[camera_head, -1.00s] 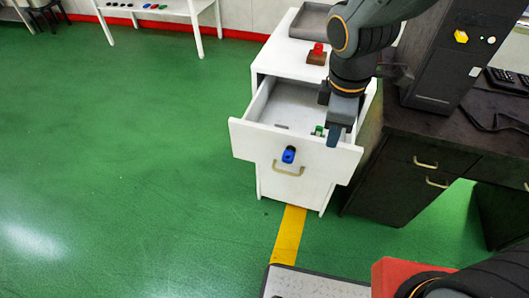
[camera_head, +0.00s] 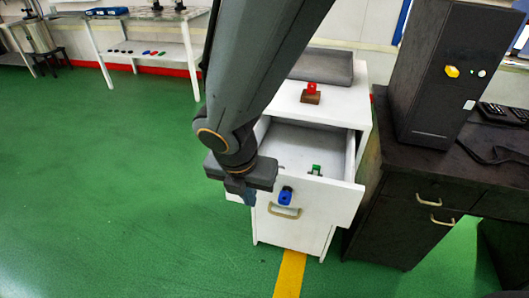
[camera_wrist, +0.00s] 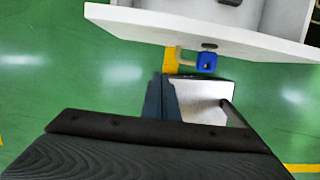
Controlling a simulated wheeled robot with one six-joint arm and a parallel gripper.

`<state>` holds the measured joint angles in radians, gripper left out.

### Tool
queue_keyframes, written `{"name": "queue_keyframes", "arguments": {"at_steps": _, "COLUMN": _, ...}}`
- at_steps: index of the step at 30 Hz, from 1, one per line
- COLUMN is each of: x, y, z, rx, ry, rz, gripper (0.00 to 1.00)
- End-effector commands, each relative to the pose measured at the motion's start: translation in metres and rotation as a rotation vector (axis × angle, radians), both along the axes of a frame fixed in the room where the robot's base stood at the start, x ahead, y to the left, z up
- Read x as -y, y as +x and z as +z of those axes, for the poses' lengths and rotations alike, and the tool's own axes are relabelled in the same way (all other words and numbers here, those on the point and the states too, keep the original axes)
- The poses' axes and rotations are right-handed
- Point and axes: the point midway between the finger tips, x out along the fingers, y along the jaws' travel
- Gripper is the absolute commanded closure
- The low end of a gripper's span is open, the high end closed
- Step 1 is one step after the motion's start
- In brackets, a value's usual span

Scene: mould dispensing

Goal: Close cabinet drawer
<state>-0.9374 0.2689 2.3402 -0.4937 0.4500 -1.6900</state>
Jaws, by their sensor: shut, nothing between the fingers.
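The white cabinet (camera_head: 346,105) has its top drawer (camera_head: 338,198) pulled open. A blue handle piece (camera_head: 285,196) sticks out of the drawer front, and it also shows in the wrist view (camera_wrist: 207,61). A small green object (camera_head: 315,170) lies inside the drawer. My gripper (camera_head: 247,196) is shut and empty, in front of the left part of the drawer front. In the wrist view my gripper (camera_wrist: 163,97) points toward the drawer front (camera_wrist: 200,30), with green floor showing between them. My arm hides the drawer's left side in the head view.
A grey tray (camera_head: 322,66) and a red and brown block (camera_head: 311,92) are on the cabinet top. A dark desk (camera_head: 400,200) with a black computer tower (camera_head: 440,80) stands close at the right. Green floor is open to the left.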

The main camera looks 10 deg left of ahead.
Motion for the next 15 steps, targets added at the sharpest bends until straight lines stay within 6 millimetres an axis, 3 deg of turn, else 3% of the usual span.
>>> {"name": "queue_keyframes", "arguments": {"at_steps": 7, "x": 0.001, "y": 0.012, "z": -0.049, "rx": -0.002, "ry": -0.002, "rz": 0.0, "gripper": 1.0}}
{"name": "queue_keyframes", "arguments": {"at_steps": 15, "x": 0.004, "y": 0.045, "z": -0.045, "rx": -0.001, "ry": 0.001, "rz": -0.004, "gripper": 1.0}}
